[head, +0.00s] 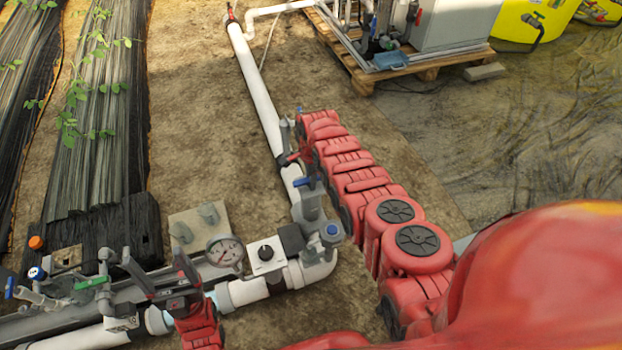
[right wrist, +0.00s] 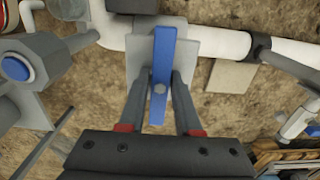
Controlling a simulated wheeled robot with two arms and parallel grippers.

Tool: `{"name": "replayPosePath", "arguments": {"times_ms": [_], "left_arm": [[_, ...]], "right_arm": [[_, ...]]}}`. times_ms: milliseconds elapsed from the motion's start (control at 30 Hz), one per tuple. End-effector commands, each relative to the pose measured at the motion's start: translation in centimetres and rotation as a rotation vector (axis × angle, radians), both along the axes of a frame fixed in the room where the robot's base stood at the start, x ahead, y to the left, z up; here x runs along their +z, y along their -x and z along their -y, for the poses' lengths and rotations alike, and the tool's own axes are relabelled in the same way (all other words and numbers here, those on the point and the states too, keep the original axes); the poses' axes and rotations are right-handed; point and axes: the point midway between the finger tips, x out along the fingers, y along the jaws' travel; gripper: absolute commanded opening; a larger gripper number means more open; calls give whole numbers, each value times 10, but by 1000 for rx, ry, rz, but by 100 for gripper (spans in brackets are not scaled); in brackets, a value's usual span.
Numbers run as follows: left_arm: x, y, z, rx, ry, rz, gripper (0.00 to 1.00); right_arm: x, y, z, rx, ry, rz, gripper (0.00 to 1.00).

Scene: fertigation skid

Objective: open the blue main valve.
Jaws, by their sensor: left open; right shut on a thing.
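The blue main valve's lever (right wrist: 162,60) sits on a grey plate over the white pipe in the right wrist view, lying nearly upright in the picture. My right gripper (right wrist: 161,80) has its two dark fingers on either side of the lever and is shut on it. In the head view the blue lever (head: 307,183) shows small above the pipe elbow, and my red right arm partly hides the area beside it. My left gripper (head: 155,258) is open, low over the front pipe, left of the pressure gauge (head: 225,251).
A green-handled valve (head: 90,283) stands left of my left gripper. A round blue cap (head: 332,229) sits by the white elbow (head: 318,265). A pallet (head: 440,62) with a grey cabinet and yellow tanks (head: 515,22) stand behind. Bare soil lies left of the long pipe.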

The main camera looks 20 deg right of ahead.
Motion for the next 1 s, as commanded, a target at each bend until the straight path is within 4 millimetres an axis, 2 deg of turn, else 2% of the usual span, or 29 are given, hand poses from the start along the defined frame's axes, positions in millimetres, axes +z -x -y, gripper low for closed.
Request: {"name": "replayPosePath", "arguments": {"times_ms": [167, 267, 1000], "left_arm": [[-1, 0, 0, 0, 0, 0, 79], [-1, 0, 0, 0, 0, 0, 79], [-10, 0, 0, 0, 0, 0, 79]], "right_arm": [[-3, 2, 0, 15, -1, -4, 0], [-2, 2, -1, 122, -1, -3, 0], [-4, 1, 0, 1571, 1, -3, 0]]}}
